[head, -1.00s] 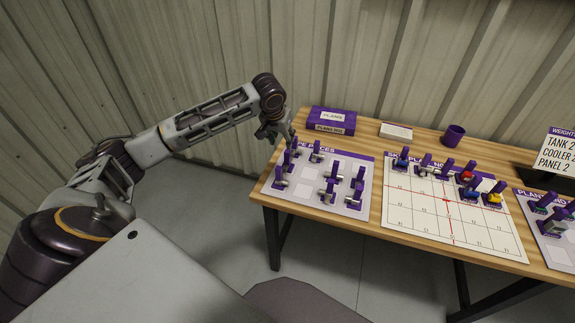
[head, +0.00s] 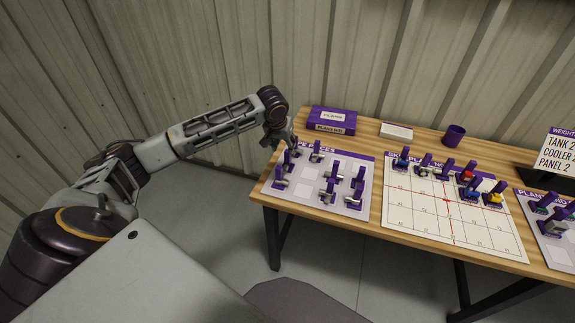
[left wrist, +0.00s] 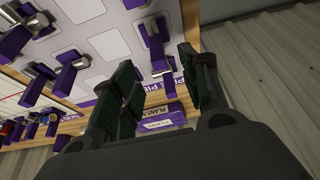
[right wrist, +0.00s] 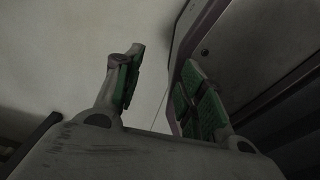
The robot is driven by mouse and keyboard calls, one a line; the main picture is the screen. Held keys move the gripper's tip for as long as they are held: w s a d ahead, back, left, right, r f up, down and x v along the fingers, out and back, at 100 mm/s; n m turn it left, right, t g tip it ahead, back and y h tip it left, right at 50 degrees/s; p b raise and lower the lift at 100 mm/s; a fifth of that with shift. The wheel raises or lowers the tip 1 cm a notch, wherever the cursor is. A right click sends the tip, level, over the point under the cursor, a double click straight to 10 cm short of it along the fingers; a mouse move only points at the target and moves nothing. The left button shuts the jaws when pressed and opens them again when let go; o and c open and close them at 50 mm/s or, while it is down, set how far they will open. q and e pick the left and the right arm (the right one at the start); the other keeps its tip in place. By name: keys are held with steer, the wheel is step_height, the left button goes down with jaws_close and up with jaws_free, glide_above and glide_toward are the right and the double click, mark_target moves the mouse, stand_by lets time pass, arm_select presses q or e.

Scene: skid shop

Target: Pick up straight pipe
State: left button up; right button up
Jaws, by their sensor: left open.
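Several grey pipe pieces with purple upright tabs stand on the white left mat (head: 310,190). One piece (head: 288,161) stands near the mat's back left corner and another (head: 316,152) to its right; I cannot tell which is the straight pipe. My left gripper (head: 281,140) is open just above that back left corner. In the left wrist view my left gripper (left wrist: 160,65) is open, with a grey-and-purple piece (left wrist: 152,28) ahead between its fingers, not gripped. My right gripper (right wrist: 160,65) is open and empty, seen only in the right wrist view.
A purple box (head: 331,120) stands behind the mat, with a white block (head: 396,130) and a purple cup (head: 453,135) to its right. A gridded board (head: 450,220) with more pieces lies right of the mat. The corrugated wall rises behind the table.

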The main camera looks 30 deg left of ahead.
mark_target(287, 153)
arm_select(q)
steer(key=x, duration=0.3)
steer(key=shift+w+f, duration=0.15)
steer(key=shift+f, duration=0.35)
steer(key=shift+w+f, duration=0.2)
steer(key=shift+f, duration=0.15)
steer(key=x, duration=0.3)
steer(key=shift+w+f, duration=0.15)
steer(key=shift+w, duration=0.05)
steer(key=shift+w+f, duration=0.2)
steer(key=shift+f, duration=0.25)
steer(key=shift+c, duration=1.6)
jaws_close()
arm_select(e)
steer(key=shift+d, duration=0.4)
